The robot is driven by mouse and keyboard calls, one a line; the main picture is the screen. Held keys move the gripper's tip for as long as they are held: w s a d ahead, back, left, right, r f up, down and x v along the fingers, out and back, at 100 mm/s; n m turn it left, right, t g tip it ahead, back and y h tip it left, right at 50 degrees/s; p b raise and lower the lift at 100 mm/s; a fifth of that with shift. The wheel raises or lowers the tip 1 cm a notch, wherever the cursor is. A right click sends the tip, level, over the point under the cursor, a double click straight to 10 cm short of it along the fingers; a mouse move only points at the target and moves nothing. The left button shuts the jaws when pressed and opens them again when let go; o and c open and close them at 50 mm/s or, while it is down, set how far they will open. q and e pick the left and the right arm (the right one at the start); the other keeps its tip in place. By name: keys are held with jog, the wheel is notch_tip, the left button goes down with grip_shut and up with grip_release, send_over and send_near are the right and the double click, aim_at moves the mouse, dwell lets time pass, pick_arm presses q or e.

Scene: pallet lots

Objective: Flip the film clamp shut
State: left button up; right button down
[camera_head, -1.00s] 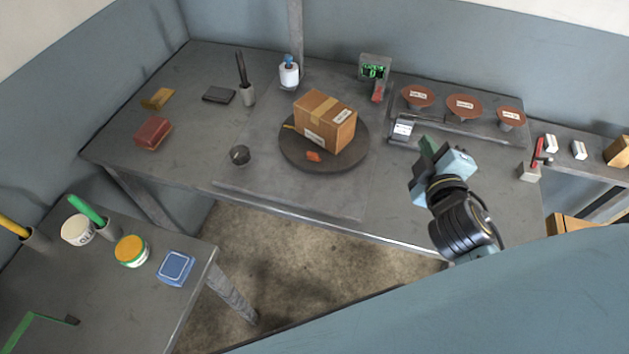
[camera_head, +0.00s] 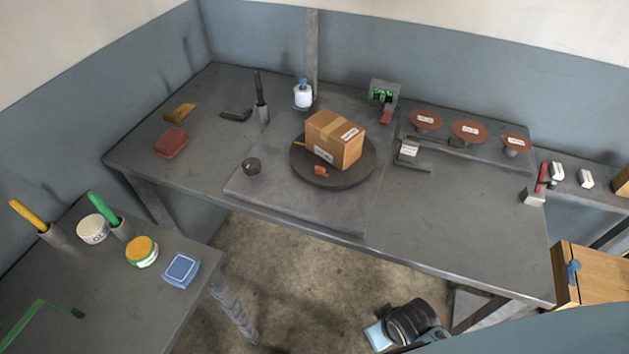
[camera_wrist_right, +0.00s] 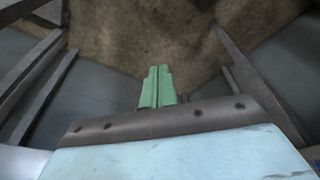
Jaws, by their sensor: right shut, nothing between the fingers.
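A grey block with an upright red lever (camera_head: 541,177) stands at the right end of the long table; it looks like the film clamp, but I cannot be sure. Its lever is raised. A taped cardboard box (camera_head: 335,138) sits on a dark round turntable (camera_head: 330,182), with a small orange-red piece (camera_head: 321,169) beside it. My right gripper shows in the right wrist view (camera_wrist_right: 157,88), its green fingers together and empty above the floor. In the head view its wrist is low at the bottom, below the table's front edge, away from the block. My left gripper is out of view.
The long table (camera_head: 450,220) is bare at its front right. A grey device with a green display (camera_head: 383,93) and reddish round dishes (camera_head: 469,129) stand at the back. A wooden crate (camera_head: 592,275) is at the right. A side table (camera_head: 130,300) with tubs is at the left.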

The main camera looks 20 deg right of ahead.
jog(key=s+d+f+g+b, duration=0.1)
jog(key=s+d+f, duration=0.2)
jog(key=s+f, duration=1.5)
notch_tip(320, 180, down, 5)
jog(key=shift+s+d+r+g, duration=0.15)
jog(key=shift+s+g, duration=0.15)
jog(key=shift+s, duration=0.05)
jog(key=shift+s, duration=0.1)
